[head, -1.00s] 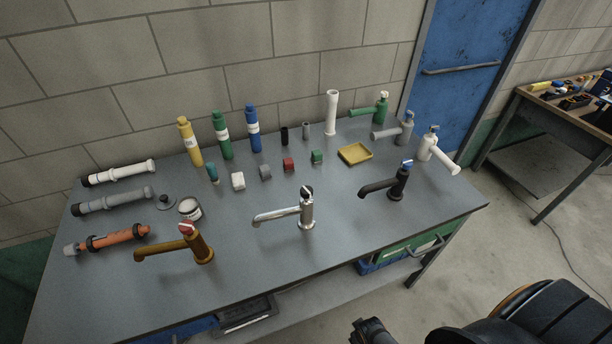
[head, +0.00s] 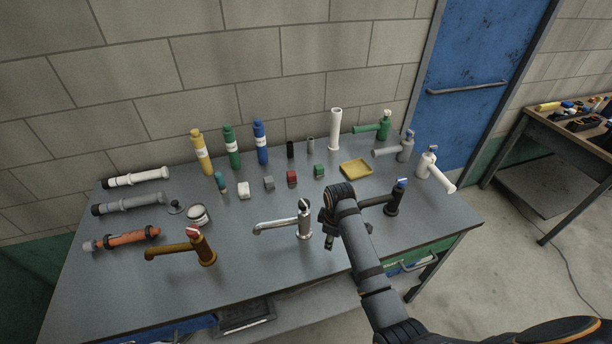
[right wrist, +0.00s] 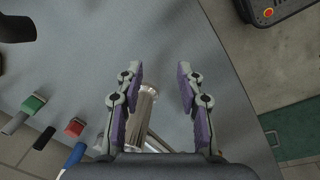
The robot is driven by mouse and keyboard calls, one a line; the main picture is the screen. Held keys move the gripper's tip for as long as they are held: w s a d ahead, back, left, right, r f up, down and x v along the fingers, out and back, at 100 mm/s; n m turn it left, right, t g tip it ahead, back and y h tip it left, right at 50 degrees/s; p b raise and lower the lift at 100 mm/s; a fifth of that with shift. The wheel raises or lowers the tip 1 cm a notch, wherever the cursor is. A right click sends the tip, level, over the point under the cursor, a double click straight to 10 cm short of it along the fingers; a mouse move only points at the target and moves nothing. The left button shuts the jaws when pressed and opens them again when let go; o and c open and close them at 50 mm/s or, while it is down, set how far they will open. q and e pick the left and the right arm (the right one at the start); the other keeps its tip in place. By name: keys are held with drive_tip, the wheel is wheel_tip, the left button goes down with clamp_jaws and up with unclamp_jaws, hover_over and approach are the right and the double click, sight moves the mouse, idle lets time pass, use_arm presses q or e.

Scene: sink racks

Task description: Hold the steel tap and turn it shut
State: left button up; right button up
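The steel tap (head: 304,222) stands upright near the front middle of the grey table, its spout pointing left in the head view. Its handle on top has a small red mark. My right gripper (head: 328,238) is just right of the tap. In the right wrist view my right gripper (right wrist: 158,72) is open, with purple-padded fingers apart. The steel tap (right wrist: 142,108) shows between them, closer to the left finger; its lower part is hidden by the gripper's base. I cannot tell whether the finger touches it. My left gripper is not in view.
A brown tap (head: 201,246) stands to the left and a black tap (head: 394,199) to the right, partly beside my arm. Bottles, small blocks and a yellow tray (head: 356,168) are behind. Bare table (head: 250,280) lies in front of the steel tap.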

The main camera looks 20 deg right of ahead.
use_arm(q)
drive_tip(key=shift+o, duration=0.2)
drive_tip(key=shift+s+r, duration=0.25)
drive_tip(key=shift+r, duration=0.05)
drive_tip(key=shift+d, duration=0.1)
use_arm(e)
drive_tip(key=w+a+r+n, duration=0.3)
drive_tip(key=w+r+n, duration=0.2)
drive_tip(key=r, duration=0.4)
drive_tip(key=w+a+r+n+g, duration=0.1)
drive_tip(key=w+a+r+n, duration=0.2)
drive_tip(key=r, duration=0.6)
drive_tip(key=shift+w+n, duration=0.9)
drive_tip(key=shift+w, duration=0.15)
